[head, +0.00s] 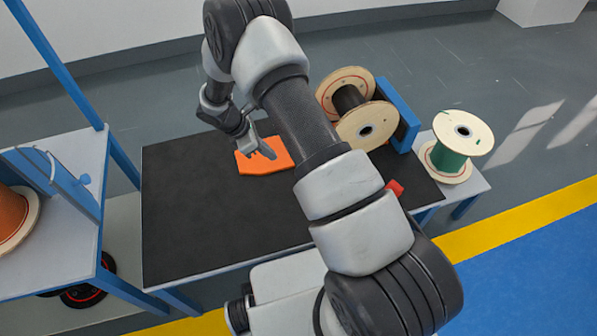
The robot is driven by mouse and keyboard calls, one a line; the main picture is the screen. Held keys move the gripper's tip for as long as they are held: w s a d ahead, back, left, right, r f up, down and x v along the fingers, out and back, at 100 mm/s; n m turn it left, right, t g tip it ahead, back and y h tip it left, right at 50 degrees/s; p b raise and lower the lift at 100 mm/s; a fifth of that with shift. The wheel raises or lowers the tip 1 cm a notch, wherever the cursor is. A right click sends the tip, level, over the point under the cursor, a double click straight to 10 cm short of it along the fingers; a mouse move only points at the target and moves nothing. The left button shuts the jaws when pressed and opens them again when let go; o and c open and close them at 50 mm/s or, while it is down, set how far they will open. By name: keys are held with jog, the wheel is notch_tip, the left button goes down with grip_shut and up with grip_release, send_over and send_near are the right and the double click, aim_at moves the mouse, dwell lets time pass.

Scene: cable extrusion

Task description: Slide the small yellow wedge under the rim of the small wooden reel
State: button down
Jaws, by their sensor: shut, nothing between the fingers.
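A wooden reel with black cable (366,126) lies on its side, rims upright, at the right back of the black-topped table (190,220), beside a blue block (401,110). Another wooden reel, with green cable (453,157), stands on end on a pale surface further right; I cannot tell which reel is the small one. I see no yellow wedge; my arm hides part of the table. My gripper (268,151) is shut and empty at the table's back middle, over or touching a flat orange piece (263,162), well left of both reels.
A small red object (395,187) lies near the table's right edge, partly behind my arm. A blue-framed stand (60,260) with an orange-wound reel (14,222) is at the left. The left part of the black tabletop is clear.

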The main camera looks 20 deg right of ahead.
jog(key=shift+a+b+x, duration=0.2)
jog(key=shift+b+x, duration=3.1)
jog(key=shift+x, duration=3.25)
jog(key=shift+f, duration=0.1)
jog(key=shift+w+d, duration=0.2)
jog(key=shift+d, duration=5.8)
jog(key=shift+d, duration=0.85)
jog(key=shift+a, duration=1.55)
jog(key=d+r+p+v, duration=0.1)
jog(key=p+v, duration=0.5)
jog(key=v, duration=0.4)
jog(key=shift+d, duration=0.3)
